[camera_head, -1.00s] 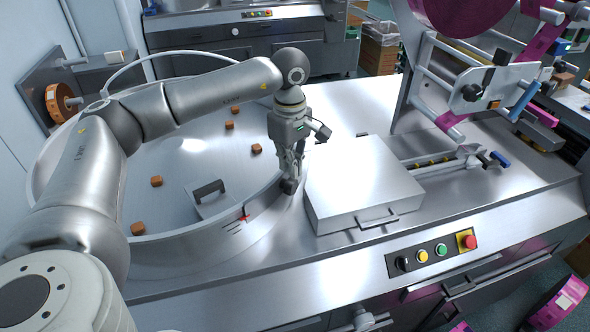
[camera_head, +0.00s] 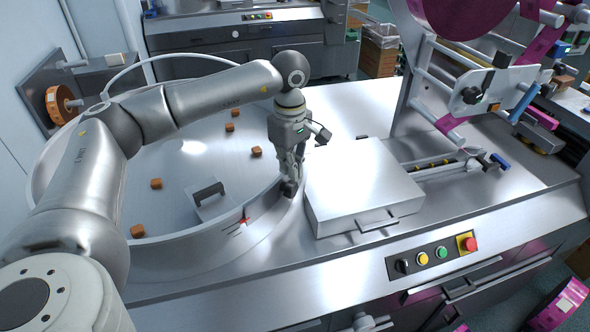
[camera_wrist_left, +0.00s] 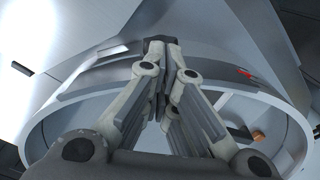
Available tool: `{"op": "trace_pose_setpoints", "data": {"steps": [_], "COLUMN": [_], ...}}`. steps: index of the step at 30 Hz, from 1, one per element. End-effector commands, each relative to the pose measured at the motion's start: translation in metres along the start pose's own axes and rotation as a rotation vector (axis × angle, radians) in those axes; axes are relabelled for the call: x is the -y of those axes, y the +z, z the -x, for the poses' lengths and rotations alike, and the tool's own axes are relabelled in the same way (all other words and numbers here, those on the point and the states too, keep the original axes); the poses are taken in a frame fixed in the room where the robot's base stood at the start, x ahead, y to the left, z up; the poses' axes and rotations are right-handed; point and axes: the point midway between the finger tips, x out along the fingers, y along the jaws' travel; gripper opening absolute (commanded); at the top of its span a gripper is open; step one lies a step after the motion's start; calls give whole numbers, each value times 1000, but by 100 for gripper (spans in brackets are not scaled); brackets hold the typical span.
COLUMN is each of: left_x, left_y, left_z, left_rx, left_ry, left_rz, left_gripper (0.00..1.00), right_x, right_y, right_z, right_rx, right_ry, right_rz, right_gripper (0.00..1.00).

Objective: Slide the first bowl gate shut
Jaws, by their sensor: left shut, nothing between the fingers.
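The large round steel bowl (camera_head: 166,238) fills the left of the head view, with a curved rim wall. A red pointer (camera_head: 245,221) with dark scale marks sits on the near right part of that wall; it also shows in the wrist view (camera_wrist_left: 245,73). A small plate with a dark handle (camera_head: 208,188) lies inside the bowl. I cannot tell for sure which part is the gate. My left gripper (camera_head: 289,188) points down at the bowl's right rim, fingers shut and empty. In the wrist view its fingertips (camera_wrist_left: 160,45) are together against or just above the rim band. My right gripper is not in view.
Several brown pieces (camera_head: 156,184) lie scattered in the bowl. A steel box with a handle (camera_head: 362,185) stands close to the right of my left gripper. The front panel has buttons and a red stop knob (camera_head: 469,243). A film roller frame (camera_head: 480,90) rises at the right.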

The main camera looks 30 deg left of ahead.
Motion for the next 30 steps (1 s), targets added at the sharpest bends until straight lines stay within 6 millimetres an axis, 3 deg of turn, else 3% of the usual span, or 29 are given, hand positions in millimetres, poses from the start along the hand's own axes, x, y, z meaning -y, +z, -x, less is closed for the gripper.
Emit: {"op": "trace_pose_setpoints", "data": {"steps": [30], "left_x": [0], "left_y": [0], "left_z": [-23], "left_rx": [0], "left_ry": [0], "left_rz": [0], "left_gripper": [0], "right_x": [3], "right_y": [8], "right_z": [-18], "right_rx": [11], "right_ry": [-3], "right_rz": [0], "right_gripper": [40]}}
